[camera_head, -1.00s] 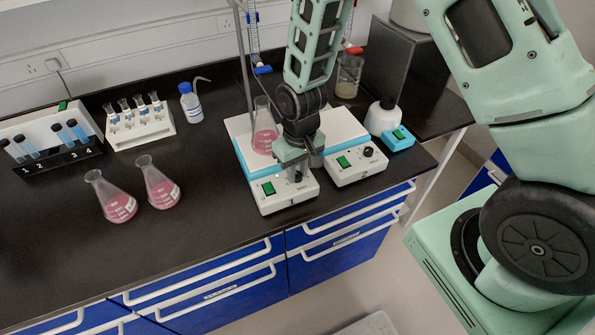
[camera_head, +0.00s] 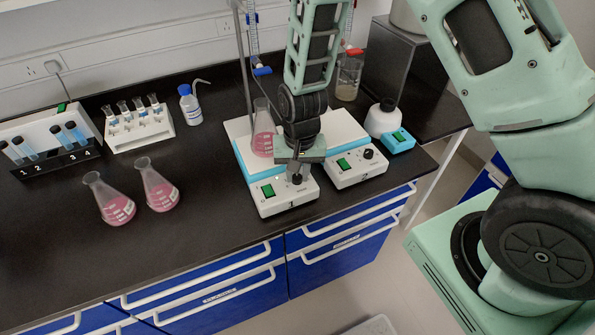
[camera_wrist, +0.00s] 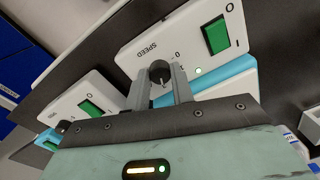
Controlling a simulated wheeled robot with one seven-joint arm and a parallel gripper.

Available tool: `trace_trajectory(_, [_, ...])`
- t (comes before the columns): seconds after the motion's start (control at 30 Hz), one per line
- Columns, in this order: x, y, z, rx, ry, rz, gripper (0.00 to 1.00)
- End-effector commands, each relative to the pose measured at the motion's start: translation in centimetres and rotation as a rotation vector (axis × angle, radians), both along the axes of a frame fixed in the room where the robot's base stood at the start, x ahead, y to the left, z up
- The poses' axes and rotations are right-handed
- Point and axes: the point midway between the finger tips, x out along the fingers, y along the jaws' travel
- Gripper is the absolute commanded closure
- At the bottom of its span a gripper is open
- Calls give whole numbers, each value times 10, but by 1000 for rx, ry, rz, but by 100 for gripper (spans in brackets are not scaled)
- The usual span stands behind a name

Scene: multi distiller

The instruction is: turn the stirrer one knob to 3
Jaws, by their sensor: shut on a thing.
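Stirrer one (camera_head: 273,205) is a white box with a blue band, a green switch and a "1" on its front, standing near the bench's front edge. Its black speed knob (camera_wrist: 158,71) shows between my fingers in the wrist view, beside the word "SPEED" and a lit green lamp. My gripper (camera_head: 297,177) reaches down over the front panel and is shut on the knob, one finger on each side. The gripper's two fingers (camera_wrist: 160,75) also show in the wrist view. The knob's pointer and most scale marks are too small or covered to read.
A second stirrer (camera_head: 355,168) stands close on the right. A conical flask with pink liquid (camera_head: 263,140) is on stirrer one's plate, beside a stand rod (camera_head: 243,70). Two pink flasks (camera_head: 117,208) (camera_head: 160,193) stand left. The bench between them and stirrer one is clear.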

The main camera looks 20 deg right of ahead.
Motion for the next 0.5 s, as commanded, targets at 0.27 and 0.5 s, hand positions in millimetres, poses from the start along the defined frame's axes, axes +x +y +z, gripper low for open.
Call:
trace_trajectory(0.27, [1, 0, 1, 1, -4, 0, 99])
trace_trajectory(0.5, [1, 0, 1, 0, -2, 0, 54])
